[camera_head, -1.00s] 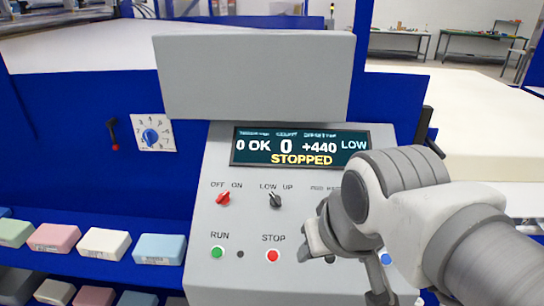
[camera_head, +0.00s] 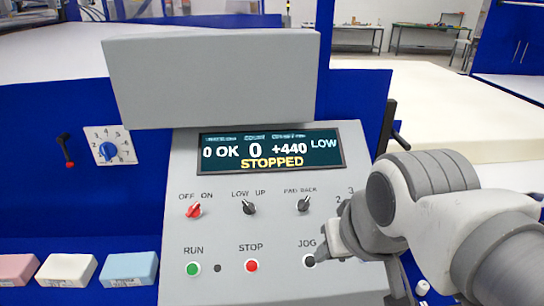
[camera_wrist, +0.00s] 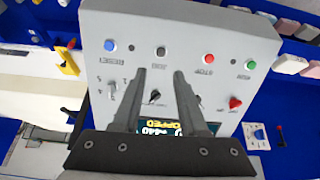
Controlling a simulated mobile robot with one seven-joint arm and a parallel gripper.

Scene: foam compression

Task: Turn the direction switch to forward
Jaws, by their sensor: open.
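The direction switch (camera_head: 303,204), a small black knob under a faint label ending in BACK, is on the right of the grey sloping panel (camera_head: 185,235). Its handle leans to the upper right, toward BACK. My gripper (camera_head: 330,242) is to the lower right of the switch, near the JOG button (camera_head: 309,261). In the wrist view, where the panel is upside down, my gripper (camera_wrist: 159,72) is open and empty. There the direction switch (camera_wrist: 155,97) shows between the two fingers, apart from them as far as I can tell.
A black LOW/UP knob (camera_head: 249,207) and a red OFF/ON knob (camera_head: 194,210) are to the left. Below are the green RUN (camera_head: 193,268) and red STOP (camera_head: 252,266) buttons. The display (camera_head: 270,150) reads STOPPED. A grey box (camera_head: 210,78) overhangs the panel top.

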